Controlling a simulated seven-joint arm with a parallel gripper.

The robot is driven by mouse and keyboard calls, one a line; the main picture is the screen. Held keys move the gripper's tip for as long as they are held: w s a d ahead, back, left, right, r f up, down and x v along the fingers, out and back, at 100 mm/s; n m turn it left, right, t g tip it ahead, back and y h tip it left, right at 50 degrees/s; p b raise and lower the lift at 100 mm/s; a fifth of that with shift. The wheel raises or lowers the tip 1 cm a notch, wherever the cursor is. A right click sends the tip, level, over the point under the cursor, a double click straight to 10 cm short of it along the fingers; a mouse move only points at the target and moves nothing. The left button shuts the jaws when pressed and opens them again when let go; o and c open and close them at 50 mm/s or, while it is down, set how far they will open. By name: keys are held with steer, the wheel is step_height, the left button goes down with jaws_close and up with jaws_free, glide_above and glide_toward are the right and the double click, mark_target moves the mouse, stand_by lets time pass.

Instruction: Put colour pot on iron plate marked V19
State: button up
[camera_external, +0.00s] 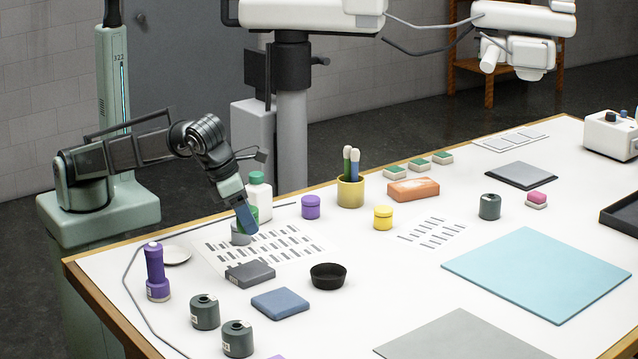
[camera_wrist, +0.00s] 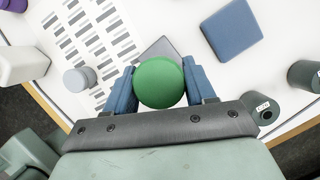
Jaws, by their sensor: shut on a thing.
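My gripper (camera_wrist: 159,88) is shut on a green colour pot (camera_wrist: 159,83), whose round top shows between the two blue fingers in the wrist view. In the external view the gripper (camera_external: 246,219) hides most of the pot (camera_external: 254,212). It is over the printed sheet, near a pale grey pot (camera_external: 240,238). A dark grey plate (camera_external: 250,273) lies at the sheet's front edge; part of it (camera_wrist: 158,47) shows beyond the pot in the wrist view. Another dark plate (camera_external: 520,175) lies at the back right. I cannot read V19 on either.
A white bottle (camera_external: 258,195) stands close behind the gripper. A blue block (camera_external: 280,303), a black bowl (camera_external: 327,276) and dark green weights (camera_external: 205,311) stand towards the front. Purple (camera_external: 311,207) and yellow (camera_external: 383,217) pots stand to the right. A cable runs along the left.

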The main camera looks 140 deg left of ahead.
mark_target(256, 269)
step_height(256, 269, down, 9)
steer(key=shift+f, duration=0.1)
stand_by(0.4)
steer(key=shift+f, duration=0.1)
steer(key=o, duration=1.1)
steer(key=shift+c, duration=0.2)
steer(key=v, duration=1.2)
steer(key=shift+a, duration=0.1)
